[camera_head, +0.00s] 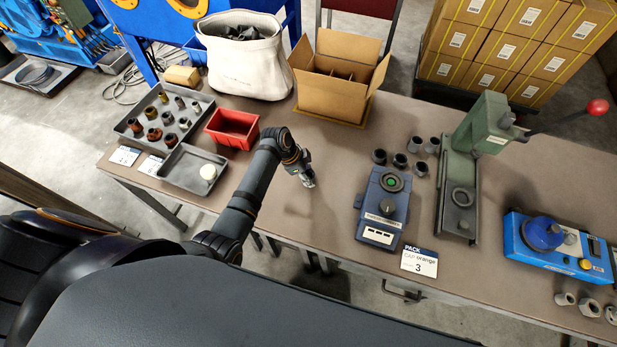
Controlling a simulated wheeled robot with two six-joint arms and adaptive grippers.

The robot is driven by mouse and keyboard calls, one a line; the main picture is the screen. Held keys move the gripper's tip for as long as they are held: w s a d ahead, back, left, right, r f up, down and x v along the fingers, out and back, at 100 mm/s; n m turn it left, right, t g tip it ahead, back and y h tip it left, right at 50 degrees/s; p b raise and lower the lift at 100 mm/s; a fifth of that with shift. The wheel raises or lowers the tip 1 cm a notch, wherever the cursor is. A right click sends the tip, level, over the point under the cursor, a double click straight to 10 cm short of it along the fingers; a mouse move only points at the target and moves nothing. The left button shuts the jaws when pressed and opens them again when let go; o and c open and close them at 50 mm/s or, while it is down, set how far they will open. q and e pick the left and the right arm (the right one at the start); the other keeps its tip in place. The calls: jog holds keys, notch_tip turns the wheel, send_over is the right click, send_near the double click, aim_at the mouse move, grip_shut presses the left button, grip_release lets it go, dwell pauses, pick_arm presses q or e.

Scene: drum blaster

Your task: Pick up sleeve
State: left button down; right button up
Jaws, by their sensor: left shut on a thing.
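My left gripper (307,179) is over the middle of the table, between the red bin and the blue device. It is shut on a small grey piece that looks like a sleeve; the fingers hide most of it. Several dark grey sleeve-like pieces (400,160) stand in a group between the blue device and the green press. More grey ring-like pieces (590,307) lie at the table's front right. Several brown and grey fittings (154,134) stand in the grey tray (124,128) at the left. My right gripper is not in view.
A blue-grey device (366,222) with a green button and a green lever press (461,200) stand right of the gripper. A red bin (232,128), a shallow tray (176,174) with a white round item, a white sack (243,65) and an open carton (331,97) stand left and behind.

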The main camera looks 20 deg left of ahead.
pick_arm(q)
jog(key=shift+r, duration=0.1)
jog(key=shift+r, duration=0.25)
notch_tip(320, 180, up, 3)
jog(key=shift+s+a+f+b, duration=0.1)
jog(key=shift+s+a+b, duration=0.05)
jog(key=shift+b, duration=0.35)
jog(key=s+a+r+b, duration=0.1)
jog(key=s+a+r, duration=0.4)
jog(key=s+r, duration=0.4)
jog(key=s, duration=0.3)
jog(key=shift+s+r, duration=0.25)
